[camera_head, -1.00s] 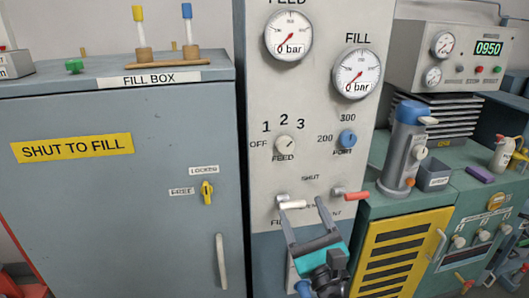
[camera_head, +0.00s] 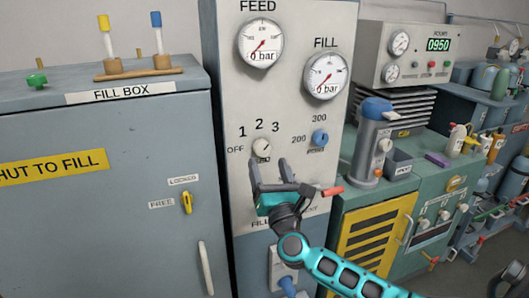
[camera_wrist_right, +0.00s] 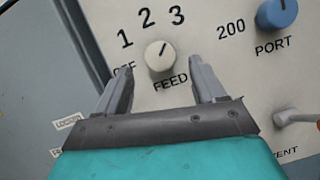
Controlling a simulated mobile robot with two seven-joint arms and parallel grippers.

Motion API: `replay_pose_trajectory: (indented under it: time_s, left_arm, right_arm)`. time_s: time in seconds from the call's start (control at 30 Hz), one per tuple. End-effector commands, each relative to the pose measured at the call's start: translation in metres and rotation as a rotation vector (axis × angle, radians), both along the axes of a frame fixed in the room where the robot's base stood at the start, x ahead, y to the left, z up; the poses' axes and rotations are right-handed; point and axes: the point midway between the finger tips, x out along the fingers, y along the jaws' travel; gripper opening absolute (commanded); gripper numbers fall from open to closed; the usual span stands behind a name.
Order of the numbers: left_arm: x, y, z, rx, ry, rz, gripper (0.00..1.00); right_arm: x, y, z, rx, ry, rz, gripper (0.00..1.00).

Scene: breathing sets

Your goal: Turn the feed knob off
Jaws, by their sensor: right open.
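The feed knob (camera_head: 262,147) is a small cream dial on the pale panel (camera_head: 226,100), with OFF at its left and 1, 2, 3 above it. In the right wrist view the feed knob (camera_wrist_right: 160,55) has a dark mark pointing up and right, away from OFF. My right gripper (camera_head: 268,168) is open and empty, just below the knob in the head view. In the wrist view my right gripper (camera_wrist_right: 160,68) has a fingertip on each side of the knob's lower part. Contact cannot be told. My left gripper is not in view.
The blue port knob (camera_head: 319,138) is right of the feed knob. A red-handled lever (camera_head: 332,191) sticks out close to my right gripper. The feed gauge (camera_head: 261,42) and fill gauge (camera_head: 325,75) are above. The grey fill box (camera_head: 120,140) stands at left.

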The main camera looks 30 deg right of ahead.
Motion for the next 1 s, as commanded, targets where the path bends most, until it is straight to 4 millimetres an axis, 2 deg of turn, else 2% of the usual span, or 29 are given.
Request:
replay_pose_trajectory:
  time_s: [0.1,0.3,0.67,1.0]
  left_arm:
    - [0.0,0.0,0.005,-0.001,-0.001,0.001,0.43]
    - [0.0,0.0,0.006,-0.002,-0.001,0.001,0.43]
    - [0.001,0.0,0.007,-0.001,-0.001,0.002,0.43]
    - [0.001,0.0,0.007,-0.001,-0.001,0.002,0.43]
  right_arm:
    - [0.017,-0.006,0.009,0.0,-0.001,0.0,0.69]
    - [0.033,-0.011,0.014,-0.001,0.0,0.001,0.69]
    - [0.037,-0.012,0.015,-0.001,0.001,0.001,0.69]
    - [0.037,-0.012,0.015,-0.001,0.001,0.001,0.38]
